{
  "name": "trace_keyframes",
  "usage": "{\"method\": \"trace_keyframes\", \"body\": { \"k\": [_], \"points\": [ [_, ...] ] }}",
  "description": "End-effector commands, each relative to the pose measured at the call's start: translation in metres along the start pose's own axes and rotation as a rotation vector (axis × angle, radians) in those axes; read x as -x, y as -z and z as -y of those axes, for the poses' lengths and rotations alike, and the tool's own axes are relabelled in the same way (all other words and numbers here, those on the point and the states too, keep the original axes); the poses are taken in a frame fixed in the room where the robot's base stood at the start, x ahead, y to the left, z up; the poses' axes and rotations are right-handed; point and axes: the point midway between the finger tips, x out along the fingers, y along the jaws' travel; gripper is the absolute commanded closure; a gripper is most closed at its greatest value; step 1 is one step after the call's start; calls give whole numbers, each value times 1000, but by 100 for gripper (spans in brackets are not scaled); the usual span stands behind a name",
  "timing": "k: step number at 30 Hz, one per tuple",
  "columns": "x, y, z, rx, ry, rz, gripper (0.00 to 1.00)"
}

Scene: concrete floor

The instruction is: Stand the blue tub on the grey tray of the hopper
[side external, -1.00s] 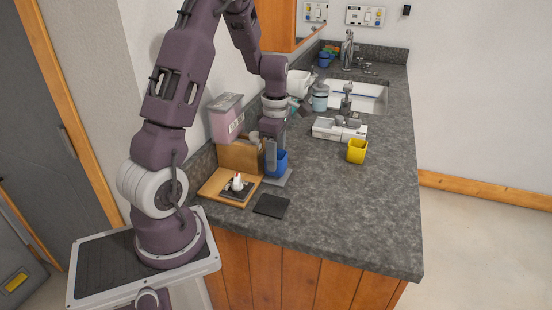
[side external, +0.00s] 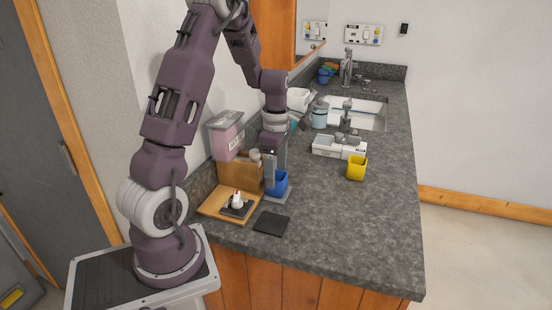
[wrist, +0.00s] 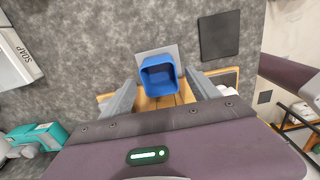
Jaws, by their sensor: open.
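The blue tub (side external: 279,184) stands upright, its open top facing up, on a flat grey tray (side external: 284,197) beside a wooden stand (side external: 240,175). In the wrist view the tub (wrist: 158,76) sits over the tray (wrist: 170,50), whose bare part shows beyond the tub. My gripper (side external: 270,172) points down at the tub. In the wrist view its fingers (wrist: 161,82) are spread apart, one at each side of the tub's near part, with visible gaps. Part of the tub is hidden behind a finger in the side view. I cannot tell the hopper's full shape.
A black pad (side external: 271,222) lies in front of the tray. A small white figure (side external: 237,201) sits on the wooden base at left. A pink bin (side external: 226,137) stands behind. A yellow cup (side external: 356,168) is at right. The counter's front right is clear.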

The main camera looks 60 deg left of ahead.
Motion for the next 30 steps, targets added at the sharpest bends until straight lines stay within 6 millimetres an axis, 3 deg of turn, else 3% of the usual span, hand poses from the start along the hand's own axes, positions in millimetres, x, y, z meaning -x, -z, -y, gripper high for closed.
{"method": "trace_keyframes", "body": {
  "k": [6,13,16,19,23,24,27,30],
  "points": [
    [62,-1,-2,-1,-8,2,30],
    [98,0,0,-3,-4,2,30],
    [117,-15,16,-145,-33,23,30],
    [151,-46,67,-562,-124,61,30],
    [183,-71,161,-1290,-304,37,30],
    [186,-72,188,-1504,-362,5,30],
    [184,-66,238,-1943,-484,-101,30],
    [178,-59,264,-2202,-555,-197,30]
  ]
}}
